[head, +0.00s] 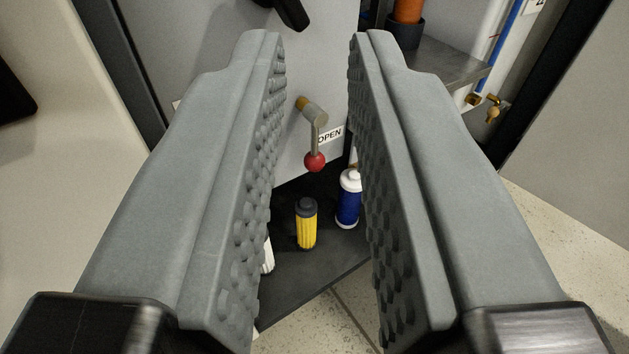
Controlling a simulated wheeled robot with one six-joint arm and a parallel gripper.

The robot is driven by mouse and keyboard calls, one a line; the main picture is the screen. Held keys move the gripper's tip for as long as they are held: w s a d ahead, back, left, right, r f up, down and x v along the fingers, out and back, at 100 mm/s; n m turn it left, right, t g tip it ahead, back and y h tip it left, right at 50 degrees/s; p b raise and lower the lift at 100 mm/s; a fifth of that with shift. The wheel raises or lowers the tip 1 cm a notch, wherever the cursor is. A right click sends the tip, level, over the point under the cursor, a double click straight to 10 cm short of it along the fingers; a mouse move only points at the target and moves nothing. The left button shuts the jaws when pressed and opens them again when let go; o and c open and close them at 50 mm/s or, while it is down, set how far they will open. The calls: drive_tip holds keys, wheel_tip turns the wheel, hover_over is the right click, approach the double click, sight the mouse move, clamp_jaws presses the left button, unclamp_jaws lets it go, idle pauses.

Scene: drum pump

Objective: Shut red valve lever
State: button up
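The valve lever (317,140) is a metal rod with a red ball knob (315,161), on a shaft (311,111) that comes out of a light grey panel. The rod hangs down, close to vertical. A white label reading "OPEN" (330,135) is on the panel just right of the rod. My gripper (317,45) is open, with its two grey studded fingers left and right of the lever in the picture. The lever shows in the gap between them, beyond the fingers, and nothing is held. No contact with the lever is visible.
Below the lever, a yellow bottle (307,225) and a blue and white bottle (348,200) stand on a dark surface (300,285). A white item (267,256) is partly hidden by the left finger. At upper right are a metal shelf (450,68), an orange cylinder (408,11) and a brass tap (493,108).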

approach(314, 148)
drive_tip(key=w, duration=0.9)
drive_tip(key=shift+f, duration=0.1)
idle(0.5)
clamp_jaws()
